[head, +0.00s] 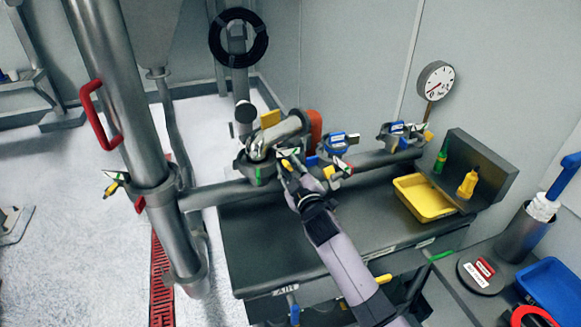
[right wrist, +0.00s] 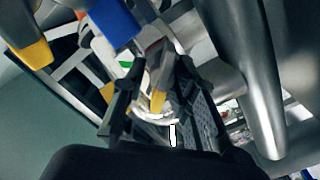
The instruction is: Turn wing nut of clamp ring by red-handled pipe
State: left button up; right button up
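The pipe with the red handle (head: 100,115) stands at the left in the head view. A clamp ring (head: 155,197) circles it lower down, with a yellow, green and white wing nut (head: 116,184) sticking out on its left. My right gripper (head: 288,163) is well to the right of that, beside the clamp on the bent metal pipe (head: 278,134). In the right wrist view its fingers (right wrist: 158,75) are apart. A yellow-tipped part (right wrist: 158,101) shows between them; I cannot tell whether they touch it. My left gripper is not in view.
A dark bench (head: 300,235) carries a horizontal pipe, blue-topped clamps (head: 338,143) and a yellow tray (head: 424,198). A pressure gauge (head: 435,81) is on the wall. A red floor grate (head: 161,285) lies by the pipe. The floor at left is mostly clear.

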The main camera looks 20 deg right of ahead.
jog(key=s, duration=0.8)
jog(key=shift+d, duration=0.15)
dwell(0.4)
